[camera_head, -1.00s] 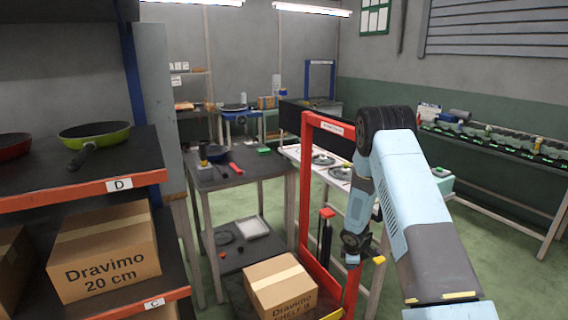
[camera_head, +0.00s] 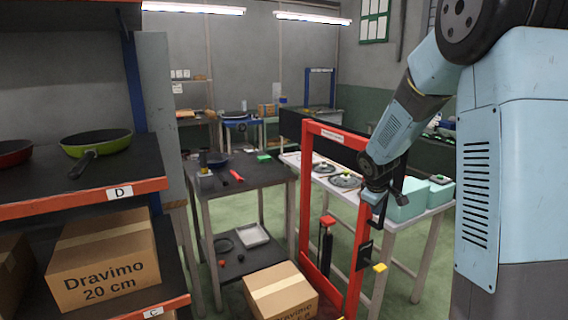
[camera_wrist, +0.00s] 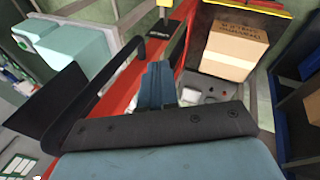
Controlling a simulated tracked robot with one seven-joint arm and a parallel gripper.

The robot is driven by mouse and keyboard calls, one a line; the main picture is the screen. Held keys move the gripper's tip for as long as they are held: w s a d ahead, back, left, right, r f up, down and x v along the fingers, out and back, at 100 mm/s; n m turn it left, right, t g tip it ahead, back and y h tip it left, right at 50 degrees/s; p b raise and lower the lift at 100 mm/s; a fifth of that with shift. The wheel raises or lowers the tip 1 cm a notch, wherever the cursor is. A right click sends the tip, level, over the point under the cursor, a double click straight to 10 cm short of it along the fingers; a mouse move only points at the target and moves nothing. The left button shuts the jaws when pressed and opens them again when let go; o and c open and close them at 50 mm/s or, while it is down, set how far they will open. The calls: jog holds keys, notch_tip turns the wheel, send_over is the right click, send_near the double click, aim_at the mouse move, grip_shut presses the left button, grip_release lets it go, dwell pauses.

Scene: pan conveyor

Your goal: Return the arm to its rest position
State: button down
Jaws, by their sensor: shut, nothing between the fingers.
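My arm is light blue and black and comes in from the right of the head view, bent, with its forearm reaching down and left. My gripper (camera_head: 373,197) is at its end, in front of the right post of the red frame (camera_head: 308,190). I cannot tell if it touches the frame. In the wrist view the blue-grey fingers of my gripper (camera_wrist: 156,82) are together, with nothing held.
A shelf at left holds a green pan (camera_head: 97,143) above a cardboard box (camera_head: 104,262). Another cardboard box (camera_head: 280,293) lies low by the frame. A dark table (camera_head: 255,172) stands behind. Teal boxes (camera_head: 408,203) sit on the white table at right.

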jog(key=s+r+m, duration=0.2)
jog(key=s+r, duration=0.6)
jog(key=s+a+r+m+y, duration=0.1)
jog(key=s+a+r+m, duration=0.1)
jog(key=s, duration=1.1)
jog(key=s+a+r+m+t+y, duration=0.1)
jog(key=s+a+r+m, duration=0.2)
jog(key=s+r, duration=0.4)
jog(key=s+m, duration=0.1)
jog(key=s, duration=0.4)
jog(key=shift+s+r+y, duration=0.15)
jog(key=shift+s+y, duration=0.15)
jog(key=shift+s, duration=0.1)
